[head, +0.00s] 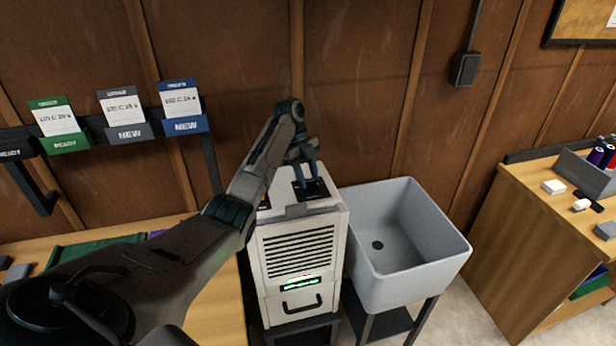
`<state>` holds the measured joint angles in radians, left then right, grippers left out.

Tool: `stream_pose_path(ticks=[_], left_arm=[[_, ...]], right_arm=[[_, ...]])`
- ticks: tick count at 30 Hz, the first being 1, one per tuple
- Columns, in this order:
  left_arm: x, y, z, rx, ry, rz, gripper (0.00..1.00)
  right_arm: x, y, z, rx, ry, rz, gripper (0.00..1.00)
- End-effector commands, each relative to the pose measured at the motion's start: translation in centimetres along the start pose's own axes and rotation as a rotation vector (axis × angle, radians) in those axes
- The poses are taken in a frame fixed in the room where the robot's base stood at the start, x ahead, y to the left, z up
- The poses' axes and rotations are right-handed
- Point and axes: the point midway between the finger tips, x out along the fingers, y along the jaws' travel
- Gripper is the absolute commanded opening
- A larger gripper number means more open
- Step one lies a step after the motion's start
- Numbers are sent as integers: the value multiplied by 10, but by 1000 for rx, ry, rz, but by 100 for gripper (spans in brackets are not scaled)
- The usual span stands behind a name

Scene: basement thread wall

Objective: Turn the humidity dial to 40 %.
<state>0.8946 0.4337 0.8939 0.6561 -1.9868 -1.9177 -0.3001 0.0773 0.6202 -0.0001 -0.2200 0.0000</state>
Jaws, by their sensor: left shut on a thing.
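A white dehumidifier cabinet (330,222) stands in the middle, with front vents, a small lit green display (298,281) and a dark handle below. A dark panel (316,190) is on its top. My left arm reaches in from the left, and my left gripper (308,180) points down onto that panel. Its fingers are shut on the humidity dial, which they largely hide. The dial's pointer and scale cannot be read, and the display text is too small to read. My right gripper is not in view.
A grey sink (436,246) stands close on the cabinet's right. A wooden bench (205,312) is on the left, below a wall rack of cards in green, grey and blue holders (186,126). A wooden counter (520,232) with spools is at the right. Floor shows between sink and counter.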

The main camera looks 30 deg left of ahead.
Motion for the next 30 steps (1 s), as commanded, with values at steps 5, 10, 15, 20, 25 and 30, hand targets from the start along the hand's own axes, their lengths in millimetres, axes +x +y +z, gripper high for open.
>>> stream_pose_path(ticks=[5,10,15,20,25,30], left_arm=[[-5,-2,-1,4,-4,-10,48],[-3,-1,-1,2,-2,-7,58],[-3,-1,0,1,-2,-5,58],[-18,-2,-1,0,-2,-6,58],[-55,-2,-4,-1,-1,-5,58],[-85,-3,-3,0,-2,-5,58]], right_arm=[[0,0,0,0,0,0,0],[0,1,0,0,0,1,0],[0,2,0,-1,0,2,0],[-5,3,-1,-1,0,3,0],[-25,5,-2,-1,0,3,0],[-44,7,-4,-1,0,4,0]])
